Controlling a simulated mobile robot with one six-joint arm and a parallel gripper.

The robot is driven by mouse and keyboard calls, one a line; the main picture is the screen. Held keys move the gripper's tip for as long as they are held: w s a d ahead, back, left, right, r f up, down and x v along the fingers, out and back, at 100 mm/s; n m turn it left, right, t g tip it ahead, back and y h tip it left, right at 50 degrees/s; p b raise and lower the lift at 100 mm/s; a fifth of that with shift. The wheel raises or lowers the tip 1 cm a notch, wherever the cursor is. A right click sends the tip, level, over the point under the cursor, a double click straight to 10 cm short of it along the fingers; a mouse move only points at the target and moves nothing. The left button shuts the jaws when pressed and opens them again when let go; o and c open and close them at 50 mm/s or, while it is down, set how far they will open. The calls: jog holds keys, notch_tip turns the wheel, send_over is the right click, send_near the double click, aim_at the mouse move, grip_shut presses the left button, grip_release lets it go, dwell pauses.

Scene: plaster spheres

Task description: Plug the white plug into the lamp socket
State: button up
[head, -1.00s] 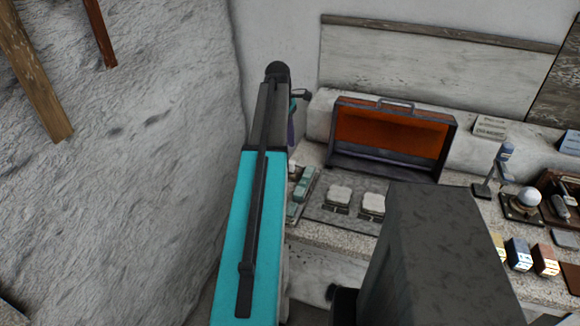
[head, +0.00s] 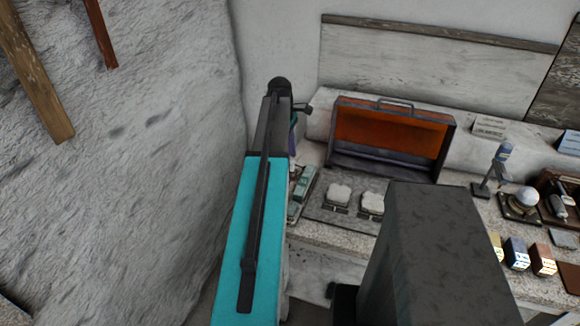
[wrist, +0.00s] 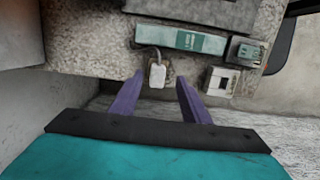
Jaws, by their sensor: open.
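The white plug (wrist: 157,76) lies near the counter's edge in the wrist view, with a pale cord leading up from it. My gripper (wrist: 160,79) is open, its two purple fingers apart with the plug in the gap between their tips. I cannot tell whether either finger touches it. A pale socket block with a dark square opening (wrist: 222,81) is to the right of the right finger. A grey-green block (wrist: 245,50) is above it. I cannot tell which is the lamp socket. In the head view my arm hides the plug and most of the gripper.
A teal labelled strip (wrist: 194,39) lies behind the plug. An open orange-lined case (head: 390,137) stands at the back of the counter. Two white-topped blocks, a white globe (head: 526,198) and small coloured boxes are further right. A rough wall (head: 150,180) is close on the left.

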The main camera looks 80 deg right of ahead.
jog(key=shift+s+d+f+p, duration=0.15)
jog(key=shift+f+p, duration=0.55)
jog(key=shift+f, duration=1.55)
grip_shut()
jog(key=shift+r, duration=0.2)
jog(key=shift+r+b, duration=0.75)
jog(key=shift+r, duration=0.75)
jog(key=s+a+r+b, duration=0.1)
jog(key=s+a+b, duration=0.2)
jog(key=s+a, duration=0.7)
jog(key=shift+s+a+r, duration=0.3)
jog(key=shift+a+r, duration=0.05)
jog(key=shift+a, duration=0.7)
jog(key=shift+w, duration=0.1)
